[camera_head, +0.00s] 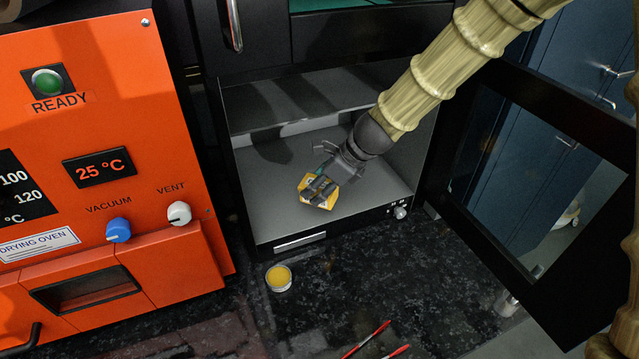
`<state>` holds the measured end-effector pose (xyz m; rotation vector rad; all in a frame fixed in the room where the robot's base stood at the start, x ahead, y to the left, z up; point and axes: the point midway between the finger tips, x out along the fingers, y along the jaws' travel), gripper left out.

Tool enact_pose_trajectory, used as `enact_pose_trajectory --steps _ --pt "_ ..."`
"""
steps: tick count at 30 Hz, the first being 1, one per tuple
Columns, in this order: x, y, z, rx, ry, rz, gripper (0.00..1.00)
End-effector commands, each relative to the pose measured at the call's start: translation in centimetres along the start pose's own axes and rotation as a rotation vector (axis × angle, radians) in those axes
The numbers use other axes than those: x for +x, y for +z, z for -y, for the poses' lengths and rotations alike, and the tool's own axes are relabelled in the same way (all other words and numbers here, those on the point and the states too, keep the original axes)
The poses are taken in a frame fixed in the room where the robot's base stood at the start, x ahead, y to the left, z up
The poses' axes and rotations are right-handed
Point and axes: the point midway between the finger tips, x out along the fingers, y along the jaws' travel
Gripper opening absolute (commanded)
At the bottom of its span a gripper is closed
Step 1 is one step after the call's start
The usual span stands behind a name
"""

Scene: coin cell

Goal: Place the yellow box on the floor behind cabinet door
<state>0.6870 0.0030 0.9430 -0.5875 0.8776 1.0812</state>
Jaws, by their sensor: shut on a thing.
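The yellow box (306,185) is inside the open cabinet, low over the grey cabinet floor (270,222). My gripper (322,188) reaches in from the upper right and is shut on the yellow box, with its dark fingers across the box. I cannot tell whether the box touches the floor or hangs just above it. The cabinet door (545,170), black-framed with a window, stands swung open to the right.
An orange drying oven (150,130) stands at left. A small round container with yellow contents (279,278) sits on the dark speckled counter (400,290) before the cabinet. Red-tipped tools (372,335) lie at the front. A shelf (290,100) spans the cabinet above the floor.

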Motion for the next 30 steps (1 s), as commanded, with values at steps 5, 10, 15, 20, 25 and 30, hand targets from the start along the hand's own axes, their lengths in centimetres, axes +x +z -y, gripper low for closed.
enact_pose_trajectory --steps 5,10,15,20,25,30 --pt "0.6 0.6 2.1 0.000 0.000 0.000 0.25" --pt "0.8 0.8 2.7 0.000 0.000 0.000 0.25" --pt "1.6 0.5 3.3 0.002 0.002 0.000 0.25" --pt "3.0 -0.5 3.3 0.003 0.003 0.000 0.25" --pt "3.9 -1.0 3.3 0.000 0.001 0.000 0.25" --pt "3.9 -1.0 3.3 -0.001 0.000 0.000 0.25"
